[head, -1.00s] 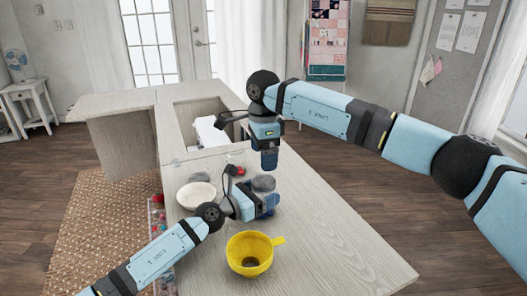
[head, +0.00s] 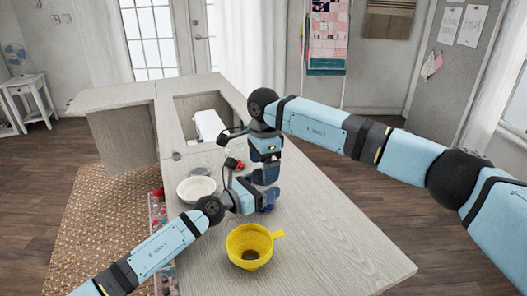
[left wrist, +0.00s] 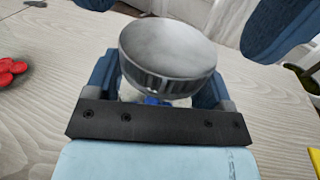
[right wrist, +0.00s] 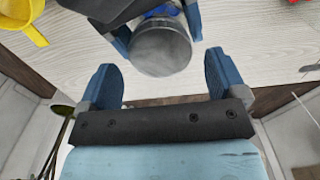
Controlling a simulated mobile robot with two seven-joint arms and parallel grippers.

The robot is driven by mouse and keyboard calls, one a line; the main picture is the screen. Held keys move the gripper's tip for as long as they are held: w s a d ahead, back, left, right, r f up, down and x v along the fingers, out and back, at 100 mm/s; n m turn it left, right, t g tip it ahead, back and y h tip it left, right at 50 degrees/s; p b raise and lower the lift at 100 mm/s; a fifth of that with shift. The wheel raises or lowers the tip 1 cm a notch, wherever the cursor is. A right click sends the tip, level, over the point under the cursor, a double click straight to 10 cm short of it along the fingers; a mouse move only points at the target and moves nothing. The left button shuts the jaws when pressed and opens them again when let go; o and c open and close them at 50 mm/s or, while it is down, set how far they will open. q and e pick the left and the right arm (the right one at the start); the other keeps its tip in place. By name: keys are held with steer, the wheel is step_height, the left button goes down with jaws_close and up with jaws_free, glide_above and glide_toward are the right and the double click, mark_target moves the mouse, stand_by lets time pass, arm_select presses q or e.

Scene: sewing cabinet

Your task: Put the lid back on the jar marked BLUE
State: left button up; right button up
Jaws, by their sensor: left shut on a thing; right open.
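A jar with a grey metal lid (left wrist: 168,48) on top stands between my left gripper's fingers. Blue shows on the jar (left wrist: 153,101) below the ribbed lid edge; no lettering is readable. My left gripper (head: 266,204) is shut on the jar, with a finger on each side. The lid's round top also shows in the right wrist view (right wrist: 160,52). I cannot tell whether it sits fully down. My right gripper (right wrist: 160,80) is open and empty, pointing down just above the lid.
A yellow funnel-like cup (head: 238,262) stands nearer on the wooden table. A white bowl (head: 196,190) and a red object (head: 232,163) are left of the grippers. A white sewing machine (head: 207,124) is at the back. The table's right side (head: 345,240) is clear.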

steer(key=shift+f, duration=1.15)
steer(key=c, duration=0.9)
steer(key=shift+m, duration=1.6)
steer(key=shift+c, duration=0.3)
steer(key=o, duration=1)
steer(key=shift+r, duration=0.15)
step_height(320, 180, up, 4)
steer(key=shift+r, duration=0.15)
